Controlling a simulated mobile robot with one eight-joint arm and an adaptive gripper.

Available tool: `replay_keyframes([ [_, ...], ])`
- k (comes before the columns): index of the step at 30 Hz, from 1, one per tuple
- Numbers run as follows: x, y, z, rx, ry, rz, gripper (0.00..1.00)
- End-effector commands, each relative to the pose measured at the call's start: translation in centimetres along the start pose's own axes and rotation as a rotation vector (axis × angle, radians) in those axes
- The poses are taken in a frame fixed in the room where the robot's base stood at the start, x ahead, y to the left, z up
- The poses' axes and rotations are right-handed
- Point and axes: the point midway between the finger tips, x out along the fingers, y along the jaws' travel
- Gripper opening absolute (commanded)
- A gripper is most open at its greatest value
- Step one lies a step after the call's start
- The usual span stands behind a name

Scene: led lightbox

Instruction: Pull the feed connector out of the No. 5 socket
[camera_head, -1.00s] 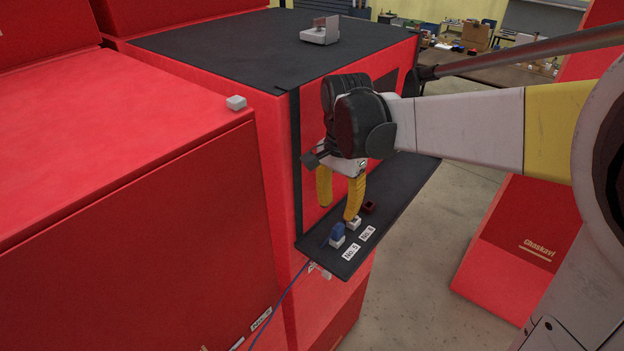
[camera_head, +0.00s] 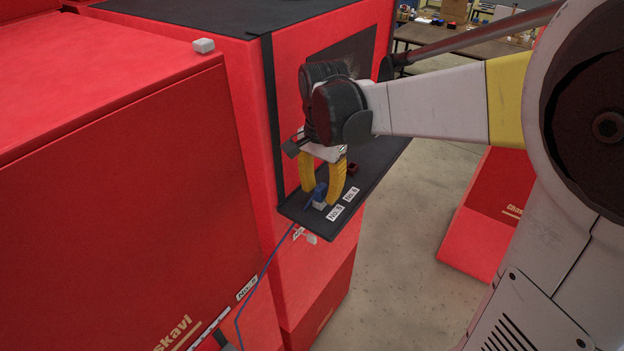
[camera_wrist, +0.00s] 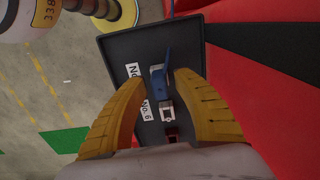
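The blue feed connector (camera_head: 320,190) sits upright in the white No. 5 socket (camera_head: 319,205) on the black shelf (camera_head: 375,160). It also shows in the wrist view (camera_wrist: 158,80), with a blue cable (camera_wrist: 168,52) running from it. My gripper (camera_head: 318,201) is open, its yellow fingers low over the shelf on either side of the connector. In the wrist view my fingertips (camera_wrist: 159,77) are spread, with visible gaps to the connector. The No. 5 label (camera_head: 335,212) is readable in the head view; my finger partly covers it in the wrist view.
A white socket (camera_wrist: 167,111) by the No. 6 label (camera_wrist: 147,111) and a dark red block (camera_wrist: 172,133) stand close in line with the connector. The red cabinet wall (camera_head: 290,100) rises behind the shelf. A blue cable (camera_head: 262,275) hangs below the shelf.

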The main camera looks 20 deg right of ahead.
Motion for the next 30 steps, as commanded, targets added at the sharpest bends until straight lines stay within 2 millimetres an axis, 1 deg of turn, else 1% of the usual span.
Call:
replay_keyframes([
  [1, 0.0, 0.0, 0.0, 0.0, 0.0, 0.0, 0.18],
  [3, 0.0, 0.0, 0.0, 0.0, 0.0, 0.0, 0.0],
  [12, 0.0, 0.0, 0.0, 0.0, 0.0, 0.0, 0.0],
  [23, -0.5, 0.0, 0.0, 0.0, 0.0, 0.0, 0.0],
  [30, -1.6, 0.0, 0.0, 0.0, 0.0, 0.0, 0.0],
])
